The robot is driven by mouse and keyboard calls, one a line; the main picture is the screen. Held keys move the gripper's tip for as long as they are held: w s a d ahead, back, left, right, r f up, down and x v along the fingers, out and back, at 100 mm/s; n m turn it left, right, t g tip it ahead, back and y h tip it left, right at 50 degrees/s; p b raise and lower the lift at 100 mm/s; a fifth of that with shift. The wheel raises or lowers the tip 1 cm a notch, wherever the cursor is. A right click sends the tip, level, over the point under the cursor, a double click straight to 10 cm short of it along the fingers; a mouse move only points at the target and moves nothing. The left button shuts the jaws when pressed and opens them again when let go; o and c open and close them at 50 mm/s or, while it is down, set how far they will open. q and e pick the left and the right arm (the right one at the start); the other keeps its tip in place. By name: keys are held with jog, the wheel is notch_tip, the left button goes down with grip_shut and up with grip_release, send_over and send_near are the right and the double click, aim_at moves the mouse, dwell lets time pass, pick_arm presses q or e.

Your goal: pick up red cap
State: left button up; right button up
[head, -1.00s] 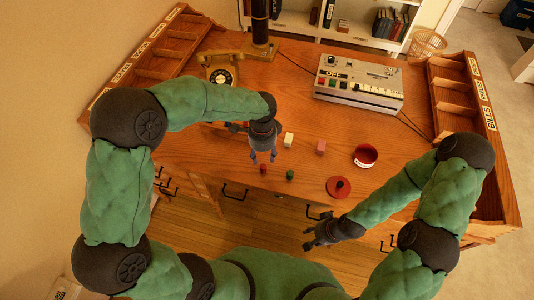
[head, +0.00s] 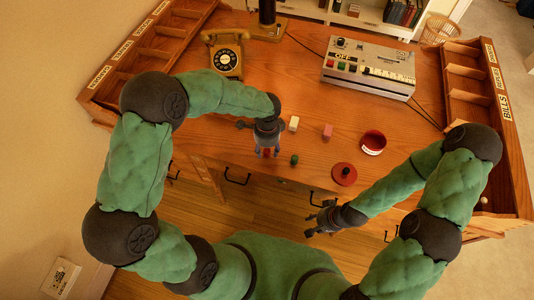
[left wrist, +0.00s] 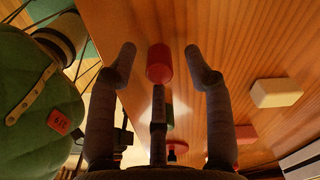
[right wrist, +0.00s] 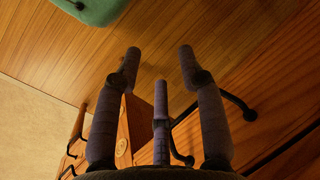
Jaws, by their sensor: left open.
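The small red cap (head: 266,153) is near the front edge of the wooden desk, partly hidden by my left gripper (head: 267,149). In the left wrist view the red cap (left wrist: 160,63) shows between the spread fingertips of that gripper, which is open and points at it. I cannot tell whether any finger touches it. My right gripper (head: 322,219) is low in front of the desk's front edge, away from the cap. In the right wrist view its fingers (right wrist: 158,60) are spread and empty.
A small green cap (head: 294,159) stands right of the red one. A telephone (head: 225,60) and a grey machine (head: 368,72) stand behind.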

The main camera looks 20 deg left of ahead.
pick_arm(q)
jog(key=shift+f, duration=0.65)
jog(key=shift+c, duration=0.3)
jog(key=c, duration=0.8)
jog(key=shift+r, duration=0.1)
